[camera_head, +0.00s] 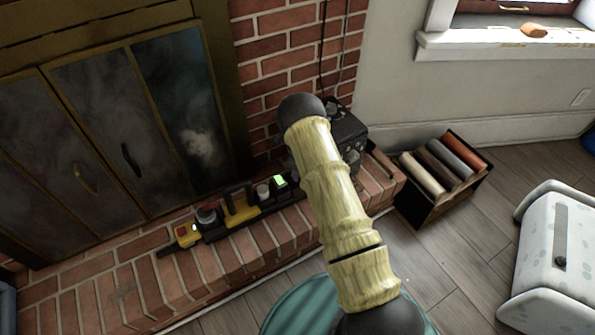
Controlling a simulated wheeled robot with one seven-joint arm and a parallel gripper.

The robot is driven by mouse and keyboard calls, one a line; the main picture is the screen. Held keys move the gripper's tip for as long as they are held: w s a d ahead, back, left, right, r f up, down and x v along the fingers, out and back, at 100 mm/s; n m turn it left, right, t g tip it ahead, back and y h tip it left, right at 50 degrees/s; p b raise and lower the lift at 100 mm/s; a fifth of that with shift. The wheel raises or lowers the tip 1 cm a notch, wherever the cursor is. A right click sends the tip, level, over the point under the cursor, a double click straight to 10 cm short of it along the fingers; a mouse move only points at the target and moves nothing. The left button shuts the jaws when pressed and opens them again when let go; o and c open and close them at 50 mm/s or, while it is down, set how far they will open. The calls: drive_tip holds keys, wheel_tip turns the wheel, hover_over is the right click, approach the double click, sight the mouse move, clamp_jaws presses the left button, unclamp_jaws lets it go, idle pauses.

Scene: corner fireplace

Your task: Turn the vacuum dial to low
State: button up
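I cannot pick out the vacuum dial for certain. A dark box (348,128) with small round features on its face stands on the brick hearth, partly hidden behind my arm. A white speckled unit (535,275) on the floor at the right has a grey slot with a small dark knob (560,262) near its lower end. I cannot tell whether either is the vacuum. My arm, in a pale yellow sleeve, rises from the bottom centre to a dark rounded joint in front of the brick wall. My gripper does not show.
A black and yellow rack (240,222) with several small items, one with a green light, lies along the hearth (130,283). An open box of coloured rolls (437,186) stands right of the hearth. Wooden floor (440,255) is clear between that box and the white unit.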

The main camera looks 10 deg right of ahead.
wheel_tip(320, 180, up, 17)
drive_tip(key=p, duration=0.5)
drive_tip(key=s+d+r+n+t, duration=0.1)
drive_tip(key=s+r+n, duration=1.1)
drive_tip(key=s+r, duration=0.15)
drive_tip(key=s+r+n+t, duration=0.1)
drive_tip(key=s+r+n, duration=0.1)
drive_tip(key=s+n, duration=0.5)
drive_tip(key=s+r+n+t, duration=0.1)
drive_tip(key=s+r+n, duration=0.25)
drive_tip(key=s, duration=0.65)
wheel_tip(320, 180, up, 33)
drive_tip(key=p, duration=3.3)
drive_tip(key=shift+a+n+p, duration=0.4)
drive_tip(key=shift+a+n, duration=0.05)
